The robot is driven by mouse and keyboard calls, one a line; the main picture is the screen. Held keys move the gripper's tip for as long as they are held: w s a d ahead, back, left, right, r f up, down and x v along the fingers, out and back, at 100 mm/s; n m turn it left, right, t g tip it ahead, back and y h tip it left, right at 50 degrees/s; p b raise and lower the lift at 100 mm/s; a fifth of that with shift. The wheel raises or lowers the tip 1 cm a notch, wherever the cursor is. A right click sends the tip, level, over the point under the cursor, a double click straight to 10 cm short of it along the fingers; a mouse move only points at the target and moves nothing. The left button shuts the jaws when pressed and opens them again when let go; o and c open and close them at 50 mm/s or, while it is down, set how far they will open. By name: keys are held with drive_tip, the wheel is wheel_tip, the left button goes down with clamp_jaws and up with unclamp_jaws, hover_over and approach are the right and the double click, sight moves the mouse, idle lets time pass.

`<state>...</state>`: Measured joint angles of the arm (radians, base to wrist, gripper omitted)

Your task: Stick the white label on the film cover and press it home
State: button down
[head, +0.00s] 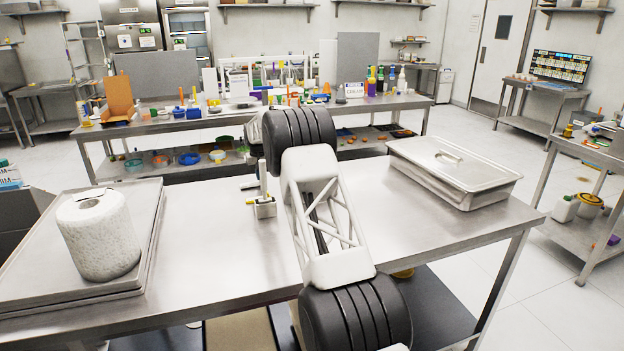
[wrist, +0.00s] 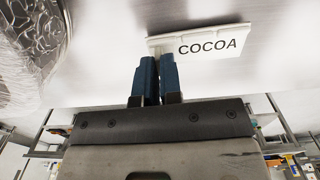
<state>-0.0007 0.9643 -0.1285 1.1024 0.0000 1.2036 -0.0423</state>
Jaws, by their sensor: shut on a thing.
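The white label (wrist: 214,42) with the black word COCOA shows at the top middle of the wrist view. The blue fingers of my gripper (wrist: 154,66) are close together and shut on its left part, and the rest sticks out to the right. A crinkled clear film cover (wrist: 28,50) fills the upper left corner of the wrist view, cut off by the frame edge. The label is to the right of the film in that picture and apart from it. In the head view my arm hides the fingers, the label and the film cover.
The steel table (head: 210,240) carries a white paper roll (head: 98,235) on a tray (head: 30,285) at left. A lidded steel pan (head: 455,170) stands at right. A small holder (head: 264,208) with upright sticks stands left of my arm. A crowded bench (head: 190,125) stands behind.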

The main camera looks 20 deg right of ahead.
drive_tip(key=shift+r, duration=1.65)
drive_tip(key=s+d+r+m, duration=0.2)
drive_tip(key=d+r, duration=0.2)
drive_tip(key=d, duration=0.4)
drive_tip(key=s+d+r+m, duration=0.2)
drive_tip(key=d+r, duration=0.2)
drive_tip(key=d, duration=0.5)
drive_tip(key=s+d+r+m, duration=0.2)
drive_tip(key=d+r, duration=0.3)
drive_tip(key=d, duration=0.3)
drive_tip(key=shift+s+d+m, duration=0.15)
drive_tip(key=shift+s+m, duration=0.25)
drive_tip(key=shift+m, duration=0.1)
drive_tip(key=shift+f, duration=0.1)
drive_tip(key=shift+f, duration=4.5)
drive_tip(key=shift+f, duration=0.55)
